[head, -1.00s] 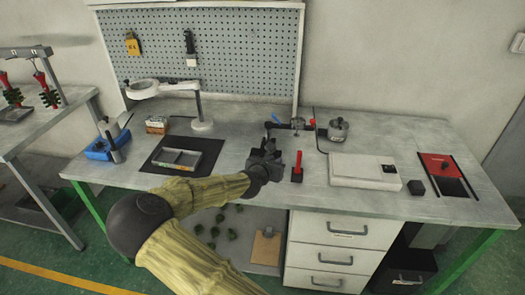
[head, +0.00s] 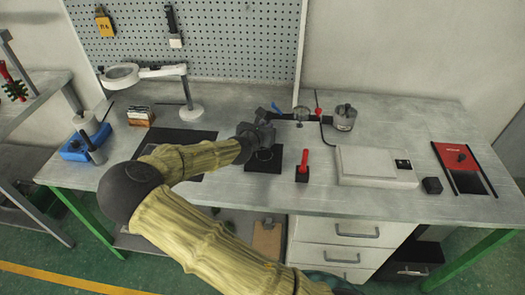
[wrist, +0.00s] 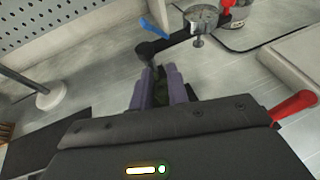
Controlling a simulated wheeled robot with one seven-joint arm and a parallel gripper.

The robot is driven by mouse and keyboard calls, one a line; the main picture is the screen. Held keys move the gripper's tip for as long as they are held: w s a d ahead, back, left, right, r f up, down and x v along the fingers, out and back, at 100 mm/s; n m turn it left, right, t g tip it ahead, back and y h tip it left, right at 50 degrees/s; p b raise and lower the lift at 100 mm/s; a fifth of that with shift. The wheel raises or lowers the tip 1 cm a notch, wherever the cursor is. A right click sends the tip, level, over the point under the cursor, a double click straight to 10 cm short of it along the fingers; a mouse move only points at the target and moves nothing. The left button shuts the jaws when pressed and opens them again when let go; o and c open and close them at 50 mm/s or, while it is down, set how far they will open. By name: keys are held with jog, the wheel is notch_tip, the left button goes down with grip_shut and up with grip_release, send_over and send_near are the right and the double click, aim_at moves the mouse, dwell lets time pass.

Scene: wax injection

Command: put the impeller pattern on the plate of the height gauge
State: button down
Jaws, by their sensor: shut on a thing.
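My gripper (head: 264,132) is over the middle of the bench, fingers pointing toward its back.
A black square mat (head: 264,160) with a round outline lies below the gripper. A red-handled black block (head: 303,168) stands to its right. A metal pot (head: 343,117), white box (head: 375,165) and red device (head: 456,157) are farther right. A ring lamp (head: 192,110) stands left.

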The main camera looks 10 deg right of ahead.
jog(key=shift+s+d, duration=0.1)
jog(key=shift+s, duration=0.05)
jog(key=shift+f, duration=0.1)
send_over(265, 155)
notch_tip(265, 155, down, 6)
jog(key=shift+s+f, duration=0.1)
dwell(0.3)
jog(key=shift+f, duration=1.8)
jog(key=shift+f, duration=0.15)
jog(key=c, duration=1.4)
grip_release()
jog(key=shift+o, duration=0.2)
jog(key=shift+r, duration=0.2)
